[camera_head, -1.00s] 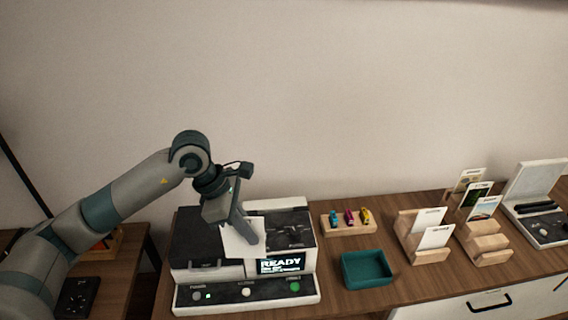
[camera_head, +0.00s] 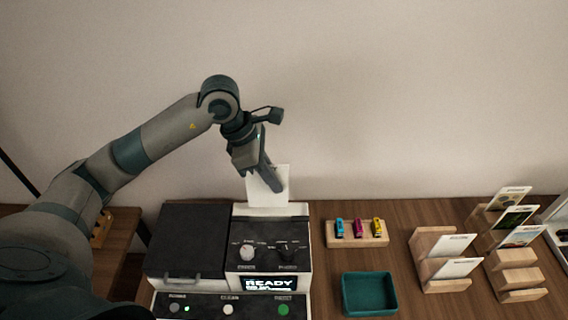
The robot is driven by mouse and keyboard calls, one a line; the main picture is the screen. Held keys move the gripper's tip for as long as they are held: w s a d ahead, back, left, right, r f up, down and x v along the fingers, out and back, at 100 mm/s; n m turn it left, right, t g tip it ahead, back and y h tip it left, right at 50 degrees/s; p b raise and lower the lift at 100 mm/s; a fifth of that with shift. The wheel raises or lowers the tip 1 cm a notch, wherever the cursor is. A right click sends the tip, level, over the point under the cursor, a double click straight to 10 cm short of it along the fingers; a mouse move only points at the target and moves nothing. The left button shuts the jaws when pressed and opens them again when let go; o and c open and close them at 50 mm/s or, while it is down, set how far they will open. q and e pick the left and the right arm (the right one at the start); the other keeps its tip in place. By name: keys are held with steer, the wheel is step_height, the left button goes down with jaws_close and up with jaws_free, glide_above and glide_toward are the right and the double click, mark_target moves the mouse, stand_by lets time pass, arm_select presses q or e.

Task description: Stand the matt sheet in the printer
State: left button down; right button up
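The plain white sheet (camera_head: 259,196) stands upright at the back of the printer (camera_head: 246,222), above its rear edge. I cannot tell whether its lower edge sits in a slot or only behind the top. My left gripper (camera_head: 273,187) points down and is shut on the sheet from the front, covering part of it. The printer has a dark top with knobs, a screen reading READY and a front strip of buttons. My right gripper is not in view.
A teal tray (camera_head: 369,292) lies right of the printer. Behind it is a wooden block (camera_head: 356,241) with three coloured pieces. Wooden racks (camera_head: 433,265) with white and printed sheets stand further right. Bare table shows between them.

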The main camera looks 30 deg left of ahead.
arm_select(q)
steer(key=shift+w, duration=0.15)
stand_by(0.3)
steer(key=b, duration=0.2)
glide_above(276, 206)
steer(key=shift+w+a+f, duration=0.1)
steer(key=shift+f, duration=1.1)
steer(key=shift+w+a+f, duration=0.1)
steer(key=shift+f, duration=1.05)
steer(key=shift+b, duration=0.4)
steer(key=shift+f, duration=0.2)
steer(key=shift+f+b, duration=2.45)
steer(key=shift+b, duration=0.45)
steer(key=shift+f+b, duration=0.65)
steer(key=shift+b, duration=0.05)
